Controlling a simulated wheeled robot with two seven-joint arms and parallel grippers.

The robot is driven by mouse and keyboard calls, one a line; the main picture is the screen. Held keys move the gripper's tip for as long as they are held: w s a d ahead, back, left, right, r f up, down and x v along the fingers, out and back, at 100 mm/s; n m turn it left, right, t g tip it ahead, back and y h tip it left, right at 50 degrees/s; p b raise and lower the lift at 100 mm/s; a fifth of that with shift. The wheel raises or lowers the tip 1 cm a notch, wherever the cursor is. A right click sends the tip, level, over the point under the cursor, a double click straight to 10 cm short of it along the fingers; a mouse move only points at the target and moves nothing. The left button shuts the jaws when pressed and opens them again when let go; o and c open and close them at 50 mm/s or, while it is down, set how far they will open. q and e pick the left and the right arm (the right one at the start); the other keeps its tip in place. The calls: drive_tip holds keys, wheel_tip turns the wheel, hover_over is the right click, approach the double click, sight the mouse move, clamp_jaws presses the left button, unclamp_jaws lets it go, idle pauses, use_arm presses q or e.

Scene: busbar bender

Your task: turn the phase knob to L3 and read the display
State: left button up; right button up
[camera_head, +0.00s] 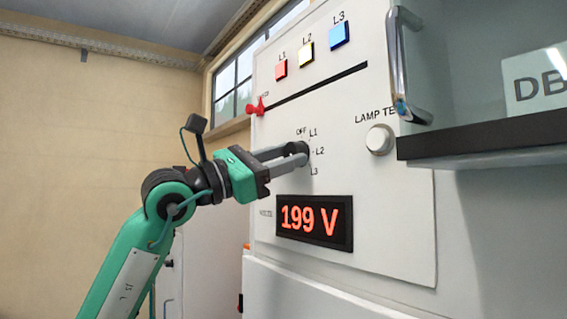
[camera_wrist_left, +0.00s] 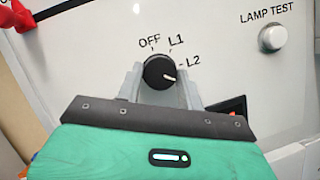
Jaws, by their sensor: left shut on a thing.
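The black phase knob (camera_head: 299,149) is on the white panel, with OFF, L1, L2 and L3 printed around it. My left gripper (camera_head: 297,154) is shut on it, one finger on each side. In the left wrist view the knob (camera_wrist_left: 159,71) shows its white pointer aimed right and slightly down, a little past the L2 mark. L3 is hidden there behind my gripper. The display (camera_head: 315,221) below the knob reads 199 V in red digits. My right gripper is not in view.
A LAMP TEST button (camera_head: 380,139) is right of the knob. A red lever (camera_head: 257,107) sits at the slot's left end, below red, yellow and blue lamps (camera_head: 339,34). A cabinet door with a handle (camera_head: 408,65) juts out at the upper right.

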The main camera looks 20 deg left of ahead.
use_arm(q)
drive_tip(key=shift+m+g, duration=0.4)
drive_tip(key=shift+m, duration=0.8)
drive_tip(key=o, duration=1)
drive_tip(key=shift+a, duration=0.1)
drive_tip(key=b+v, duration=0.6)
drive_tip(key=v, duration=0.7)
drive_tip(key=shift+s+a+f, duration=0.1)
drive_tip(key=shift+a+f, duration=0.05)
drive_tip(key=shift+a, duration=0.25)
